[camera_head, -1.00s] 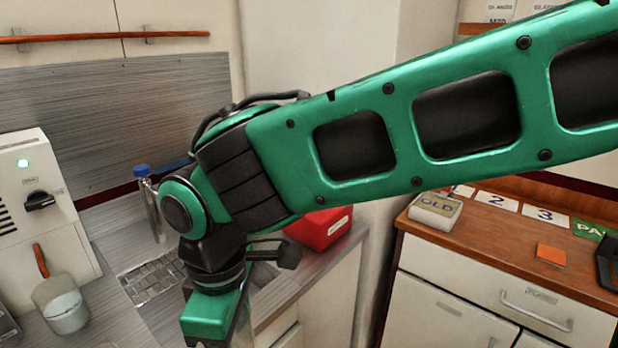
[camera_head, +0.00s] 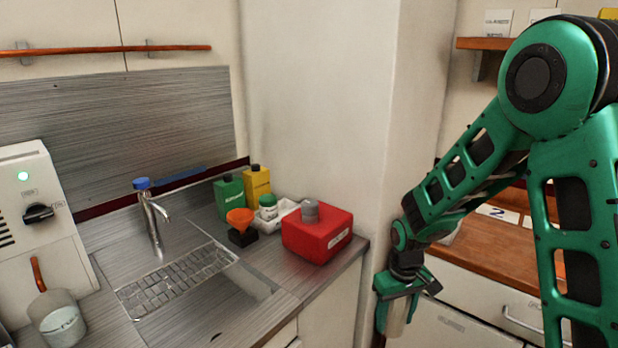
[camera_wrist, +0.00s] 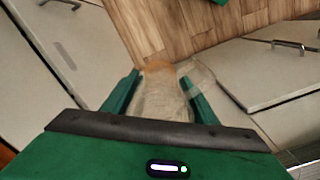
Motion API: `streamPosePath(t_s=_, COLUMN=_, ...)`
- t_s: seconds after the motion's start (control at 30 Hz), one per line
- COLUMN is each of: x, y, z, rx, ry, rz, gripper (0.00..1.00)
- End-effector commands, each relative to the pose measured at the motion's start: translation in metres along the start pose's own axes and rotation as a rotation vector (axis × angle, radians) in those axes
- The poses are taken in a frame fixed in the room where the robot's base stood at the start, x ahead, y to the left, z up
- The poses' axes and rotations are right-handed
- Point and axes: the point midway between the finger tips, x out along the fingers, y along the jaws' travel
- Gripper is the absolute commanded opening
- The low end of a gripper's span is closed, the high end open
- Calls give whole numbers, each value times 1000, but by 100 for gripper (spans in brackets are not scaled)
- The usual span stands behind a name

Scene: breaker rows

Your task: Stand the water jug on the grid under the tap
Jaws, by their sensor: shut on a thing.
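My gripper (camera_head: 402,290) is at the right of the head view, low in front of the cabinets and apart from the sink counter. It is shut on a clear, pale container, which I take to be the water jug (camera_wrist: 160,98). In the wrist view the jug sits between the two green fingers, with the wood floor beyond it. Its lower part is only partly visible in the head view (camera_head: 396,322). The metal grid (camera_head: 175,283) lies bare in the counter at the left. The tap (camera_head: 152,222), with a blue top, stands behind the grid.
A red box (camera_head: 316,238) with a grey cap stands at the counter's right end. A pot (camera_head: 60,322) and white machine (camera_head: 35,215) are left. A wall column (camera_head: 340,110) separates counter and right cabinets.

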Motion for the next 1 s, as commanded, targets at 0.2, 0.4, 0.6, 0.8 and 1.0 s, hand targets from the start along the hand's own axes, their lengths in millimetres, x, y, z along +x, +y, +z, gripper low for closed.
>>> streamPosePath(t_s=0.2, x=33, y=62, z=-22, rx=192, ry=-2, rz=0, gripper=30)
streamPosePath(t_s=0.4, x=54, y=101, z=-37, rx=314, ry=-1, rz=-1, gripper=30)
streamPosePath(t_s=0.6, x=53, y=100, z=-37, rx=314, ry=-1, rz=-2, gripper=30)
streamPosePath(t_s=0.8, x=52, y=99, z=-37, rx=311, ry=0, rz=-2, gripper=30)
streamPosePath(t_s=1.0, x=52, y=98, z=-38, rx=309, ry=0, rz=-1, gripper=30)
